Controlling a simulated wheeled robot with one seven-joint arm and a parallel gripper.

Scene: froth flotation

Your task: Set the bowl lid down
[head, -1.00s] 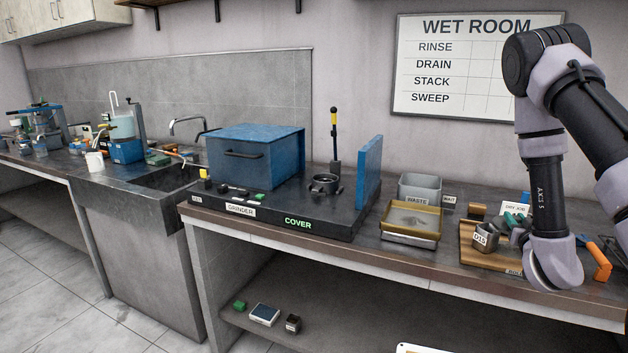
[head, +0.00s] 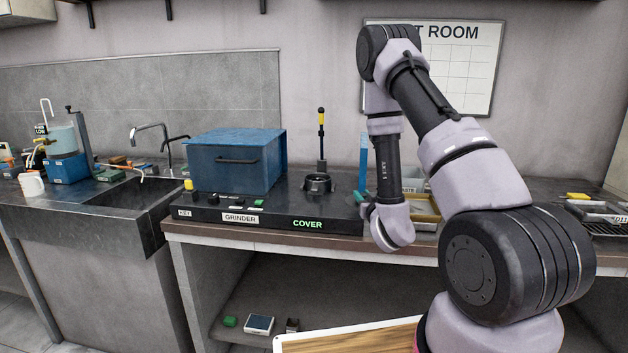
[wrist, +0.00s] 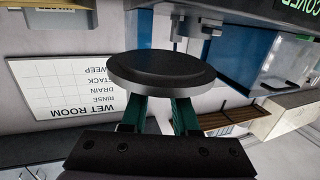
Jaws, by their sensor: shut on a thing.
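The bowl lid (wrist: 162,70) is a dark round disc, seen close up in the wrist view. My gripper (wrist: 160,104) is shut on it with two green fingers that reach its near side. In the head view my wrist hangs beside the right end of the grinder unit and hides most of the gripper; I cannot make out the lid there. A dark ring-shaped bowl (head: 318,184) stands on the black grinder base (head: 275,212), left of my wrist. The base carries the labels GRINDER and a green-lit COVER.
A blue lidded box (head: 225,165) sits left of the bowl, a yellow-topped lever (head: 321,132) behind it. A blue upright panel (head: 363,152) stands right of it, close to my wrist. A sink (head: 125,205) is at the left. Trays are partly hidden behind my arm.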

